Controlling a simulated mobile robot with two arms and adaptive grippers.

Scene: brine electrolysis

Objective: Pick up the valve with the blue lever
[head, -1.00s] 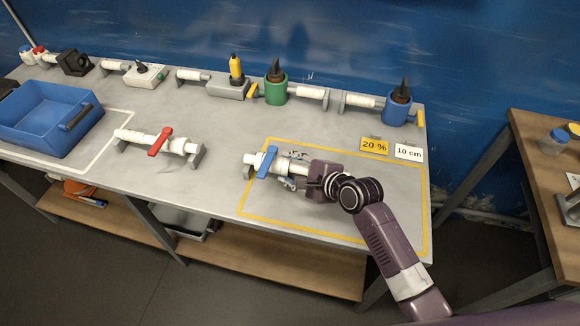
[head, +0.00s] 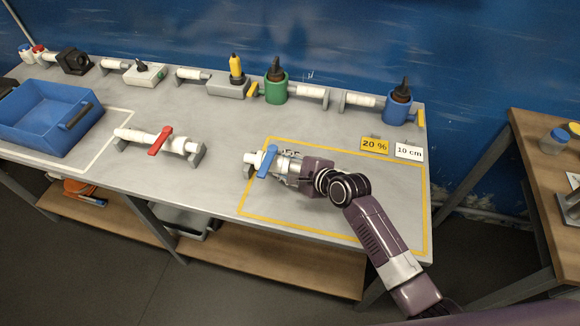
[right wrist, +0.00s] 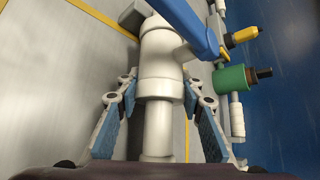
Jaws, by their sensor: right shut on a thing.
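The valve with the blue lever (head: 268,160) lies inside the yellow-outlined area of the bench, its left end near a small grey support (head: 249,171). My right gripper (head: 286,170) comes from the right and is shut on the valve's white body. In the right wrist view, the valve's white body (right wrist: 158,75) runs between the two blue-padded fingers, and its blue lever (right wrist: 190,25) slants across the top. The valve with the red lever (head: 160,141) rests on grey supports to the left, apart from my gripper. My left gripper is not in view.
A blue bin (head: 45,118) stands at the left. A green holder (head: 275,90), a blue holder (head: 397,108) and other fittings line the back edge. Bare bench lies between the valves.

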